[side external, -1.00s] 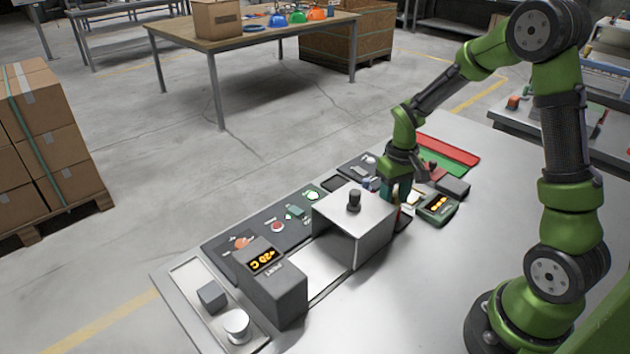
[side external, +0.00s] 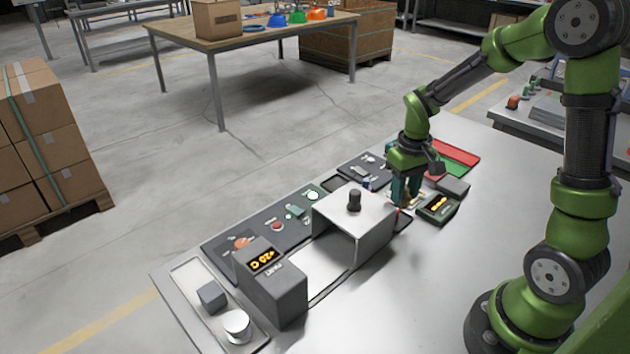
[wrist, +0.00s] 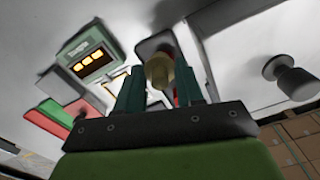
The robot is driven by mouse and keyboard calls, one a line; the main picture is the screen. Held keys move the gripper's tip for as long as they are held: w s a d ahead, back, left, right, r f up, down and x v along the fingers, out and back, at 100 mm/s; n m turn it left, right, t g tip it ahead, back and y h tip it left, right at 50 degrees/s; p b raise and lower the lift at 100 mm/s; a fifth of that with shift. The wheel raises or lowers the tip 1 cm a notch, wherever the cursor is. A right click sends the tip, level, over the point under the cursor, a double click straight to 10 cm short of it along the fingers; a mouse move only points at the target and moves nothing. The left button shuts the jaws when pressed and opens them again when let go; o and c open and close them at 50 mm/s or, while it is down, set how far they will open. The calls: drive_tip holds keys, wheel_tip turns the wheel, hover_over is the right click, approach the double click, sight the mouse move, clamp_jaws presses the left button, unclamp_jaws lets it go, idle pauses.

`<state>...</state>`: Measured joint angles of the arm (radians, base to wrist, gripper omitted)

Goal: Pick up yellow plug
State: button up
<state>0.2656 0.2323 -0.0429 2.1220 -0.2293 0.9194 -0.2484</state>
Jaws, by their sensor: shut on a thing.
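The yellow plug (wrist: 160,72) shows in the wrist view as a short, pale yellow cylinder between the two teal fingers of my gripper (wrist: 160,90). My gripper is shut on it. In the side external view my gripper (side external: 405,190) points down behind the hood's right side, close to the green display box. The plug is too small and covered there to make out. I cannot tell whether the plug is clear of the surface below it.
A metal hood (side external: 350,210) with a black knob stands just left of my gripper. A green display box (side external: 437,208) and a grey block (side external: 453,187) lie to its right. Red (side external: 458,150) and green trays lie behind. The table's right side is bare.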

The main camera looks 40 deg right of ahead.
drive_tip(key=s+a+r, duration=0.1)
drive_tip(key=s+a, duration=0.3)
drive_tip(key=s, duration=0.8)
drive_tip(key=shift+s+r, duration=0.2)
drive_tip(key=shift+r, duration=2.4)
